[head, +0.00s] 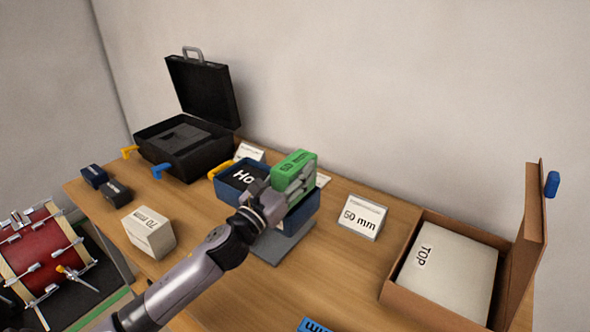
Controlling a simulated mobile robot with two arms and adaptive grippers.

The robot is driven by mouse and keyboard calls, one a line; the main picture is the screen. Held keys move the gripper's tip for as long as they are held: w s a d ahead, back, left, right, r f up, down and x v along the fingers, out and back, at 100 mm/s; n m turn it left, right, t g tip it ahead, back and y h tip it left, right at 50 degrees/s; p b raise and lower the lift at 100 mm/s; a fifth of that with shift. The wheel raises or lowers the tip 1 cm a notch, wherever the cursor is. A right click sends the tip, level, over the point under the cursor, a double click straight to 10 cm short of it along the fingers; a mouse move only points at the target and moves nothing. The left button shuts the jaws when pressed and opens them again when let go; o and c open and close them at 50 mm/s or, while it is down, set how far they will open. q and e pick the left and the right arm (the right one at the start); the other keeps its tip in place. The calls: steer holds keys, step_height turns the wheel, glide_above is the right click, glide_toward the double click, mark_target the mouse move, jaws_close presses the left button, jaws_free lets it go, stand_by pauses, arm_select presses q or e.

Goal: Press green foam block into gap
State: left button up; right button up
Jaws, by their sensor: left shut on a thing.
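The green foam block (295,165) has dark printing on its top face. The block is at the right part of a dark blue holder (228,181) marked "HO", whose lettering is partly covered by my gripper. More blue shows below the block on the right (300,216). The gap itself is hidden behind my gripper and the block, so I cannot tell how deep the block sits. My right gripper is not in view.
A grey plate (283,248) lies under the holder. A "50 mm" card (362,217) stands to the right, beside an open brown box (398,281) with a white "TOP" block (446,269). A white "70 mm" block (149,232) is at left; an open black case (170,125) stands behind.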

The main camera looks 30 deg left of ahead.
arm_select(q)
steer(key=shift+f+b, duration=0.85)
steer(key=shift+f, duration=0.25)
steer(key=shift+f, duration=0.15)
steer(key=shift+f+b, duration=0.3)
steer(key=shift+b, duration=0.05)
steer(key=shift+f+b, duration=0.3)
steer(key=shift+f, duration=0.05)
steer(key=shift+f, duration=0.1)
steer(key=o, duration=1.2)
